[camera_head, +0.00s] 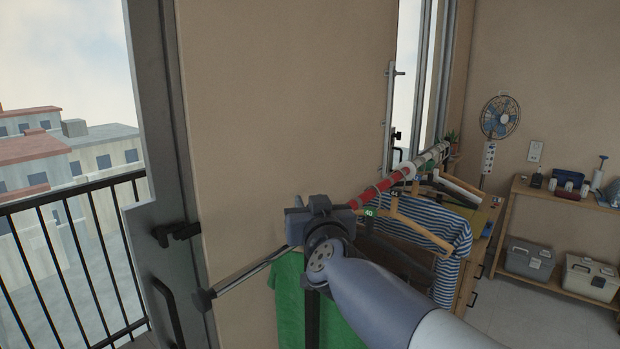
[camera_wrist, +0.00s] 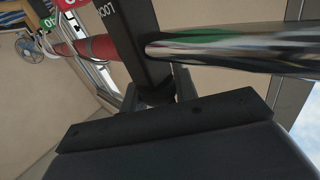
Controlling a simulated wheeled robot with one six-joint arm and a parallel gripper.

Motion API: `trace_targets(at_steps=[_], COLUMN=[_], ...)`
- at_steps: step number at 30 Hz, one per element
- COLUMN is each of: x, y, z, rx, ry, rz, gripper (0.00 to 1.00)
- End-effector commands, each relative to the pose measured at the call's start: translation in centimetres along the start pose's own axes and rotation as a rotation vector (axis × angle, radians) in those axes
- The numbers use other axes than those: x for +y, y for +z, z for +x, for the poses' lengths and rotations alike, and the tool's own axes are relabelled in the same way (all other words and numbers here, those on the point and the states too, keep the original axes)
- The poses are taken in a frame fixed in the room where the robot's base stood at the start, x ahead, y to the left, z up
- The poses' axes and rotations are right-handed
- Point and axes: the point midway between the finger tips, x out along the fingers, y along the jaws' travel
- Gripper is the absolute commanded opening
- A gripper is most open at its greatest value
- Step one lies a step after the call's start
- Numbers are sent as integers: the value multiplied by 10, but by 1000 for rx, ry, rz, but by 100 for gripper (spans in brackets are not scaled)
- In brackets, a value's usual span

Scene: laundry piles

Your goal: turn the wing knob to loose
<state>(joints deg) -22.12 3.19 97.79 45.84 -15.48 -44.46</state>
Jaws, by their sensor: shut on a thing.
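In the wrist view, my gripper (camera_wrist: 157,95) is shut on a dark wing knob (camera_wrist: 155,93) under a black bracket (camera_wrist: 133,35). The bracket has white lettering that appears to read LOCK. The knob is mostly hidden between the fingers, so its turn angle cannot be told. A shiny metal rail (camera_wrist: 230,50) passes out of the bracket to the right, and a red-wrapped part of the rail (camera_wrist: 90,48) lies to the left. In the head view, my gripper (camera_head: 320,212) is at the near end of the rail, and my arm hides the knob.
Hangers on the rail carry a striped shirt (camera_head: 450,245), and a green garment (camera_head: 290,300) hangs below my gripper. A wall panel stands close behind. A balcony railing (camera_head: 75,250) is at left. A shelf with storage boxes (camera_head: 590,280) and a fan (camera_head: 499,118) are at right.

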Motion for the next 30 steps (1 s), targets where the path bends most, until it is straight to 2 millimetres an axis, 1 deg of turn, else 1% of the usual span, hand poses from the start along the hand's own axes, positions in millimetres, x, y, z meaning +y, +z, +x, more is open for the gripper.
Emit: trace_targets(at_steps=[1, 2, 30], x=[-1, -1, 6], y=[-6, -6, -1], z=[1, 1, -2], rx=[-11, -10, 5], ry=[15, 27, 397], rz=[-2, -2, -5], gripper=[5, 5, 5])
